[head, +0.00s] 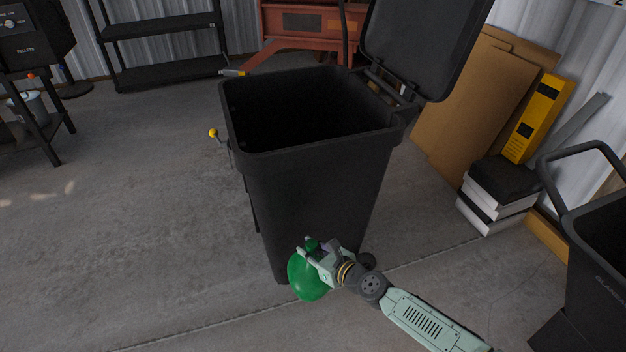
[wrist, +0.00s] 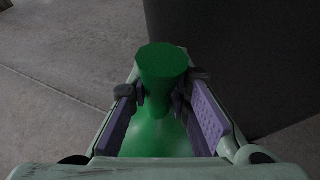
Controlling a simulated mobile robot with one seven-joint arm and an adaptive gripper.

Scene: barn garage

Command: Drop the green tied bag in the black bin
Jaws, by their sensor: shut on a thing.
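The green tied bag (head: 307,277) hangs from my gripper (head: 317,249) in front of the black bin (head: 315,190), low against the bin's front side in the head view. In the wrist view my gripper (wrist: 160,98) is shut on the neck of the green bag (wrist: 160,135), with a finger pad on each side. The tied top flares out above the fingers. The bin's lid (head: 425,45) is open, tilted back to the upper right, and the bin's mouth faces up. The dark bin wall (wrist: 230,60) fills the right of the wrist view. The inside of the bin is dark.
A black open container (head: 600,240) with a handle stands at the right edge. A black shelf (head: 165,75) stands at the back.

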